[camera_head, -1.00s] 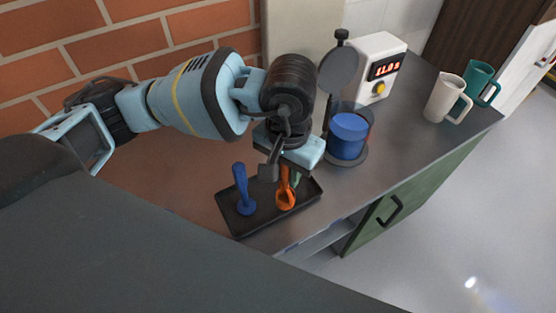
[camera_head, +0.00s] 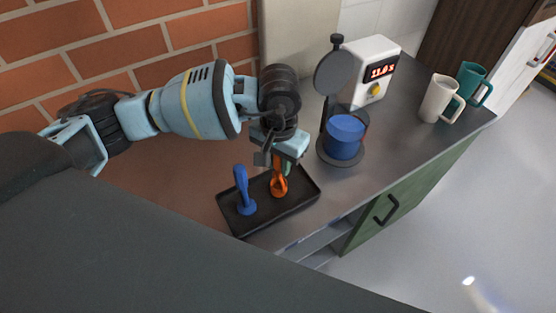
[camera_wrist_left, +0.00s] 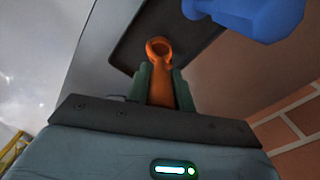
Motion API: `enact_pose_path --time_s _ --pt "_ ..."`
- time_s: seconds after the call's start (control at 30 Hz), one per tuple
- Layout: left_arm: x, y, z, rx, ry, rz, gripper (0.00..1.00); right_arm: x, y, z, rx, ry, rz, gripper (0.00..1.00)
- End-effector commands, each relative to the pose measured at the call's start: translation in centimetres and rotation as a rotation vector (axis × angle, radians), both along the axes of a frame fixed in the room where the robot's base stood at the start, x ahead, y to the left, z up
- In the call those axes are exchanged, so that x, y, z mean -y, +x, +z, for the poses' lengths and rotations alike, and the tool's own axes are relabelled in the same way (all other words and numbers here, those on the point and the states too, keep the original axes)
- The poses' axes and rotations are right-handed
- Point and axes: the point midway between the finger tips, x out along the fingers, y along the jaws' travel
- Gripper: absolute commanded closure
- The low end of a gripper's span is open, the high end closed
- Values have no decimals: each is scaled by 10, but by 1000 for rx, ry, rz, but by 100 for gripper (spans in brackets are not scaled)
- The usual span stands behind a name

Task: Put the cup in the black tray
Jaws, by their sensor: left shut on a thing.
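The black tray (camera_head: 296,197) lies on the counter, and part of it shows in the wrist view (camera_wrist_left: 125,25). My left gripper (camera_head: 284,166), with green fingers (camera_wrist_left: 162,88), is shut on the handle of an orange cup-like piece (camera_head: 279,184). Its round, hollow end (camera_wrist_left: 159,47) points away from the fingers, over the tray. I cannot tell whether it touches the tray floor. A blue piece with a long handle (camera_head: 241,183) stands in the tray's left part; it also shows in the wrist view (camera_wrist_left: 245,16). My right gripper is not in view.
A stand with a blue container (camera_head: 345,137) and a round grey plate is just right of the tray. Behind it is a white box with a red display (camera_head: 372,68). A white mug (camera_head: 438,99) and a teal mug (camera_head: 470,80) stand far right. A brick wall is behind.

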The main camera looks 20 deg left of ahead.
Motion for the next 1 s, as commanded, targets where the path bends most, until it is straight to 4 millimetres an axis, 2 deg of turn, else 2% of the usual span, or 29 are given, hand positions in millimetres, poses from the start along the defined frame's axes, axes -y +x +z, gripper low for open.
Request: enact_pose_path --time_s 0.3,0.33,0.5,0.77,1.0 --pt "0 0 -5 -3 0 0 97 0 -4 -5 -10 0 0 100" --pt "0 0 -5 -2 -1 0 74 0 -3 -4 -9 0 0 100" --pt "0 0 -4 -1 0 0 55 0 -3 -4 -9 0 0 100" --pt "0 0 -3 -1 0 0 55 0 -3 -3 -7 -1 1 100" --pt "1 1 21 3 -2 0 55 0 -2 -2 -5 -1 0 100"
